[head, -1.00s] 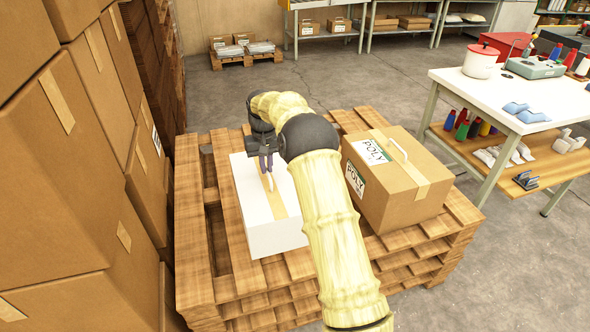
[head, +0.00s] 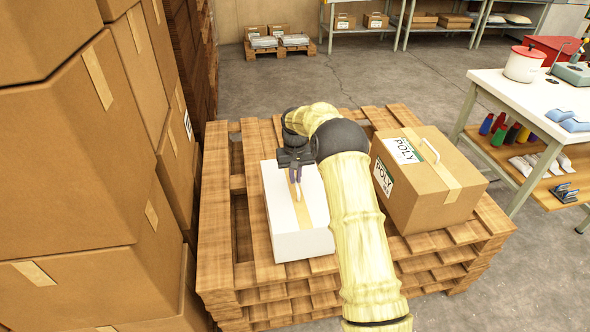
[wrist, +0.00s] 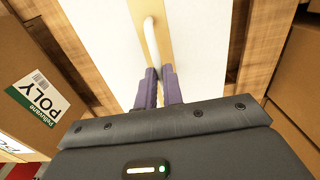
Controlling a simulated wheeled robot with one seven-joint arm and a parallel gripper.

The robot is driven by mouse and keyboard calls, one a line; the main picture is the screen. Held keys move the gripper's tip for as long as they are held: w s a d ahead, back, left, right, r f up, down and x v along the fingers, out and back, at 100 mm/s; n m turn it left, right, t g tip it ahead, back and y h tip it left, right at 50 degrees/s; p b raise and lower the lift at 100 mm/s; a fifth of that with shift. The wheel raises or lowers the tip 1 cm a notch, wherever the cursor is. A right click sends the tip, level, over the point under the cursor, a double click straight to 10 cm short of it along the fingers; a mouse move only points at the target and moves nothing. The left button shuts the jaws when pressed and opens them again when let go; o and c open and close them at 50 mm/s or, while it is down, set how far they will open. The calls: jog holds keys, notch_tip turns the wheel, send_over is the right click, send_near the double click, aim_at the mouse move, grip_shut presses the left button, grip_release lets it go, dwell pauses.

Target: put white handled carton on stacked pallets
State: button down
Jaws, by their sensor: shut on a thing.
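The white handled carton (head: 287,241) rests on the left part of the stacked pallets (head: 250,272), upright, with a tan tape strip along its top. It also shows in the wrist view (wrist: 108,42). My gripper (head: 296,180) is over the carton's top, with its purple fingers shut on the white handle. In the wrist view the fingers of my gripper (wrist: 157,86) close around the near end of the handle (wrist: 150,40). My arm hides part of the carton's right side in the head view.
A brown POLY carton (head: 420,190) with a white handle stands on the pallets to the right. Tall stacked brown boxes (head: 60,150) rise close on the left. A white-topped workbench (head: 530,100) stands at the right. Bare pallet slats show left of and behind the white carton.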

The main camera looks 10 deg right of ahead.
jog(key=shift+f, duration=0.65)
jog(key=c, duration=1.5)
grip_release()
jog(key=shift+f, duration=0.1)
jog(key=shift+c, duration=0.2)
notch_tip(320, 180, up, 12)
jog(key=p, duration=0.1)
jog(key=shift+s, duration=0.1)
